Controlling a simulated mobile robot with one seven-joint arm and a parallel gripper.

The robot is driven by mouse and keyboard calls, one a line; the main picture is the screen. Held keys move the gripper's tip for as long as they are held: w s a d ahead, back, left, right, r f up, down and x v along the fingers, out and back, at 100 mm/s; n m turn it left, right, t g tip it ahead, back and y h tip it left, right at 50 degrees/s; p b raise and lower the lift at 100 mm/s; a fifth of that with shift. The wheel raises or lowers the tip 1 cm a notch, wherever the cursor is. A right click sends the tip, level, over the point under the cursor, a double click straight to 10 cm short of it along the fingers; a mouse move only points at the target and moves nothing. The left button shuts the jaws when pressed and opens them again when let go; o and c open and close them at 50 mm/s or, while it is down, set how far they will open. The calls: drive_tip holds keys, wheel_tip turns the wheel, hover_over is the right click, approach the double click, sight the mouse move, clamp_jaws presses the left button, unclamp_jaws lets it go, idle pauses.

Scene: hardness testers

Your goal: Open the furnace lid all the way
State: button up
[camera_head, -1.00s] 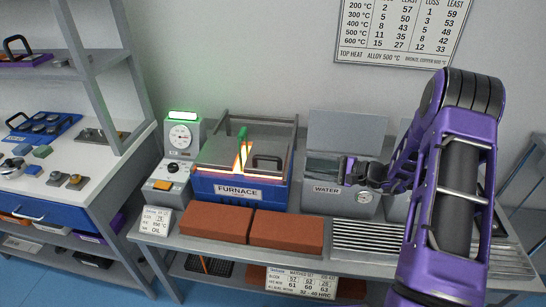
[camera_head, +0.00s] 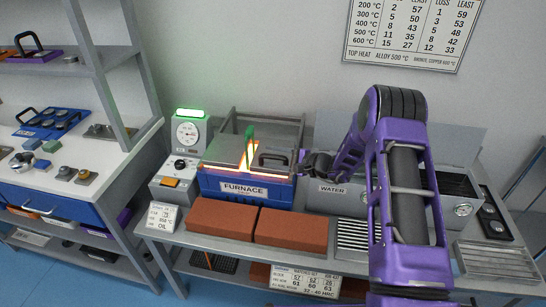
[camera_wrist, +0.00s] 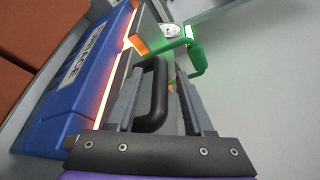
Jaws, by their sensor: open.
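The blue furnace (camera_head: 245,188) stands on the bench with its grey lid (camera_head: 222,150) on top. Orange glow shows along the lid's front edge and in a strip across its top. A black handle (camera_head: 270,157) sits on the lid's right part. A green upright piece (camera_head: 249,134) rises from the glowing strip; a green bar (camera_wrist: 196,58) shows in the wrist view. My gripper (camera_wrist: 152,80) is open, its two fingers on either side of the black handle (camera_wrist: 158,98). I cannot tell whether they touch it. In the head view my gripper (camera_head: 304,162) is at the furnace's right edge.
Two red-brown bricks (camera_head: 222,218) lie in front of the furnace. A control box with a dial (camera_head: 188,133) stands at its left. The water tank (camera_head: 330,200) is close on the right, partly behind my arm. A wall is behind.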

clamp_jaws()
idle(1.4)
